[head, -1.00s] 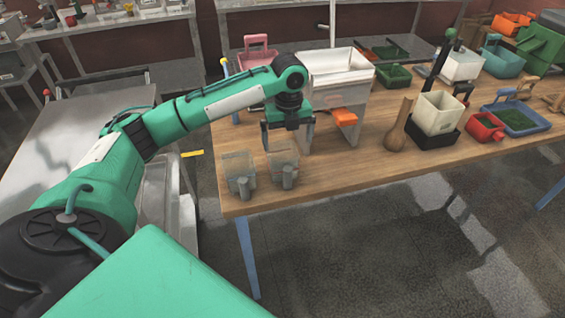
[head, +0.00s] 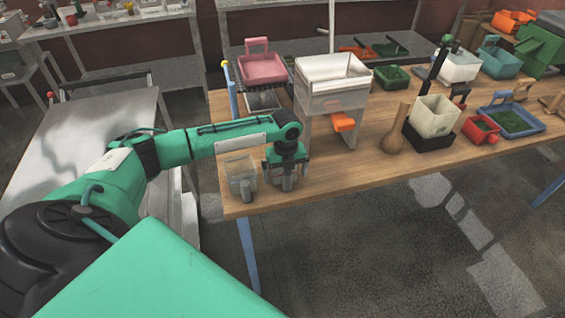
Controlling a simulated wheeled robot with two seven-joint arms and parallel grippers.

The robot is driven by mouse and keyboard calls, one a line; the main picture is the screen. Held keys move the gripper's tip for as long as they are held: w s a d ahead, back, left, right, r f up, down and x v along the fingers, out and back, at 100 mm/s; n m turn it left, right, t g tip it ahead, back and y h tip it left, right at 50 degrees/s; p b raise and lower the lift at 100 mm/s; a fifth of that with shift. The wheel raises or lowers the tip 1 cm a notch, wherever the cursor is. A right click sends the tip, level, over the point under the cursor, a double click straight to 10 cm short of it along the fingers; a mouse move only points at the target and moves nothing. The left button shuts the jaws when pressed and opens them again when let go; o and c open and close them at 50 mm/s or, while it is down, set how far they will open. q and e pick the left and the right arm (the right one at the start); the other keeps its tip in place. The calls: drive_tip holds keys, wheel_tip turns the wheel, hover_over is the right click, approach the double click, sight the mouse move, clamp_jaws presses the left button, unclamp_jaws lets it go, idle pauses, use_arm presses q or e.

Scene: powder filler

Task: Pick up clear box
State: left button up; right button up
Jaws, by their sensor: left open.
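Two clear boxes stand at the front left corner of the wooden table. The left clear box (head: 241,178) shows in full. The right one is mostly hidden behind my left gripper (head: 284,180), with only a little of its lower part possibly showing between the fingers. My left gripper points down over this right box and is open. I cannot tell whether its fingers touch the box. My right gripper is not in view.
A white powder filler (head: 333,83) with an orange outlet (head: 343,121) stands behind the gripper. A pink container (head: 263,68) is at the back left. A wooden scoop (head: 396,132) and a cream box (head: 434,116) stand to the right. The front middle of the table is clear.

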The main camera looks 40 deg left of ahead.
use_arm(q)
drive_tip(key=shift+f, duration=0.35)
drive_tip(key=c, duration=1)
drive_tip(key=shift+r, duration=0.15)
drive_tip(key=shift+r, duration=0.2)
wheel_tip(320, 180, up, 19)
drive_tip(key=b, duration=0.5)
drive_tip(key=s+d+f+n, duration=0.2)
drive_tip(key=d+f+n, duration=0.2)
drive_tip(key=d+n, duration=0.65)
drive_tip(key=s+d+f+n, duration=0.2)
drive_tip(key=d+f+n, duration=0.25)
drive_tip(key=n, duration=1.15)
drive_tip(key=s+f, duration=0.1)
drive_tip(key=s, duration=0.2)
drive_tip(key=s+f, duration=0.1)
drive_tip(key=s, duration=0.5)
drive_tip(key=shift+s+d+f, duration=0.1)
drive_tip(key=shift+s+f, duration=0.05)
drive_tip(key=shift+f, duration=0.25)
